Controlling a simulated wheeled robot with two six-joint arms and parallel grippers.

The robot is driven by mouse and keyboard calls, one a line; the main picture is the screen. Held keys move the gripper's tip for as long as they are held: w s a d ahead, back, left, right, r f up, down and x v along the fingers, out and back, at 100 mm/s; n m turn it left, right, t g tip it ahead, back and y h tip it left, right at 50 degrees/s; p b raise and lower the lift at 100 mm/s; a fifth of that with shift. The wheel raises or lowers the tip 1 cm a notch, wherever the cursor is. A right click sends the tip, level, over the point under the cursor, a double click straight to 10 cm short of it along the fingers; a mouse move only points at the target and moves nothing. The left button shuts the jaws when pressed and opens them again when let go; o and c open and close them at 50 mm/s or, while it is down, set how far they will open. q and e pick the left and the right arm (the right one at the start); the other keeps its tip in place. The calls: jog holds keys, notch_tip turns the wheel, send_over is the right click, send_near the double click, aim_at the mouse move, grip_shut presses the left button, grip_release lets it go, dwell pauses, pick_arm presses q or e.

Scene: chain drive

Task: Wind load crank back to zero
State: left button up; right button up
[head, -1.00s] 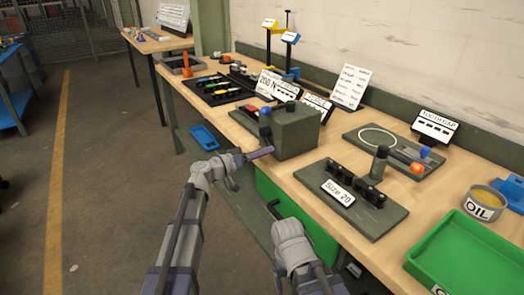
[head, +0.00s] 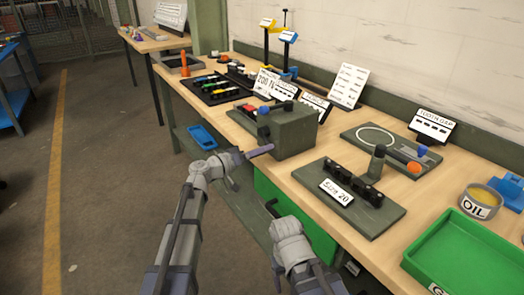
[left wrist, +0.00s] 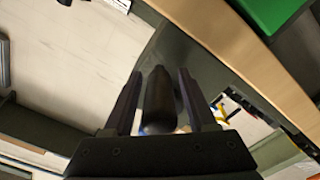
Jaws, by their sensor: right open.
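The load crank is on the grey-green box (head: 292,132) on the bench; its dark knob (head: 264,132) shows at the box's left face. My left gripper (head: 268,149) is at that face, just below the knob. In the left wrist view a black rounded handle (left wrist: 160,100) stands between the two fingers of my left gripper (left wrist: 160,80), with narrow gaps on both sides. The crank's arm is mostly hidden, and its angle cannot be read. My right gripper (head: 271,208) is open and empty, low in front of the bench edge.
A 200 N sign (head: 276,85) stands behind the box. A Size 20 fixture (head: 348,200) is to its right, with a green tray (head: 455,255) and an oil tin (head: 480,202) farther right. A blue tray (head: 202,137) is on the lower shelf. The floor at left is clear.

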pick_arm(q)
jog(key=shift+o, duration=0.2)
jog(key=v, duration=0.7)
jog(key=shift+s+a, duration=0.25)
jog(key=shift+a, duration=0.05)
jog(key=shift+c, duration=0.2)
